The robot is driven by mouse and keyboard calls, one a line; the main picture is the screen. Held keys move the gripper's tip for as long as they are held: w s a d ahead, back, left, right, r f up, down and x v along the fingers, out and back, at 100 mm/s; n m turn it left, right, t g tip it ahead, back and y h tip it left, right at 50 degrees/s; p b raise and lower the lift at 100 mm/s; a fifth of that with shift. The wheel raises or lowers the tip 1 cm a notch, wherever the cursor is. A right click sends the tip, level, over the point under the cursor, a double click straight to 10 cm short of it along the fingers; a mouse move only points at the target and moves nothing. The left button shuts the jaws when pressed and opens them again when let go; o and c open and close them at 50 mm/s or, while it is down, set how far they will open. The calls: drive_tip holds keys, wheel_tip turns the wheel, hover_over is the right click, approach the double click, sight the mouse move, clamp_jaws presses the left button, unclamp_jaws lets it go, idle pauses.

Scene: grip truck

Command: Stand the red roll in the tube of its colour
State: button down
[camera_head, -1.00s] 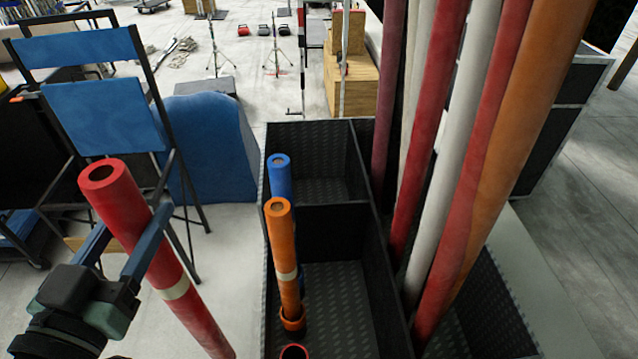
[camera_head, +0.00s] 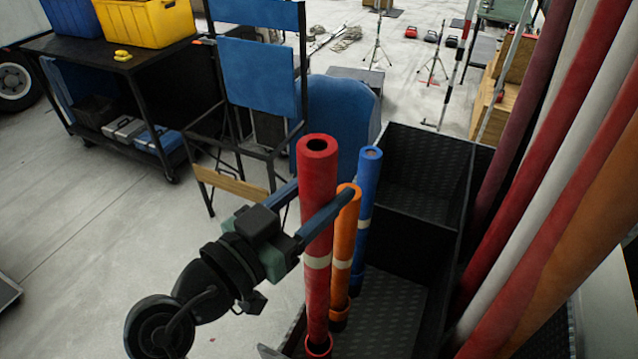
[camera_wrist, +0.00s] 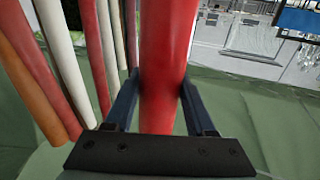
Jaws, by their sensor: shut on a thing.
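The red roll (camera_head: 317,235), with a pale band low on its side, stands nearly upright. My gripper (camera_head: 326,190) is shut on its upper part, one finger on each side. The wrist view also shows the red roll (camera_wrist: 166,60) between the fingers (camera_wrist: 160,80). The roll's lower end meets the rim of the red tube (camera_head: 319,349) near the bottom edge of the head view. I cannot tell how deep it sits in that tube. An orange roll (camera_head: 345,235) and a blue roll (camera_head: 367,200) stand just behind it, to the right.
The black compartmented cart (camera_head: 400,290) holds the tubes. Long red, white and orange rolls (camera_head: 530,200) lean on its right. A blue chair (camera_head: 258,75) and a blue rounded object (camera_head: 340,115) stand behind. Open floor lies left.

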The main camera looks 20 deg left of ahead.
drive_tip(key=shift+d+f+b, duration=0.15)
drive_tip(key=shift+f+b, duration=0.3)
drive_tip(key=shift+f, duration=0.45)
drive_tip(key=b, duration=0.6)
hover_over(310, 281)
drive_tip(key=w, duration=0.3)
drive_tip(key=shift+s+d+f, duration=0.1)
drive_tip(key=shift+d+f, duration=0.05)
drive_tip(key=shift+f, duration=1.45)
drive_tip(key=shift+s+d+f, duration=0.1)
drive_tip(key=shift+f, duration=1.45)
drive_tip(key=shift+d+f, duration=0.15)
drive_tip(key=shift+f, duration=1.45)
drive_tip(key=shift+f+b, duration=2.9)
drive_tip(key=shift+b, duration=0.6)
drive_tip(key=shift+f+b, duration=0.4)
drive_tip(key=shift+b, duration=0.3)
drive_tip(key=shift+c, duration=0.8)
unclamp_jaws()
drive_tip(key=shift+f, duration=0.1)
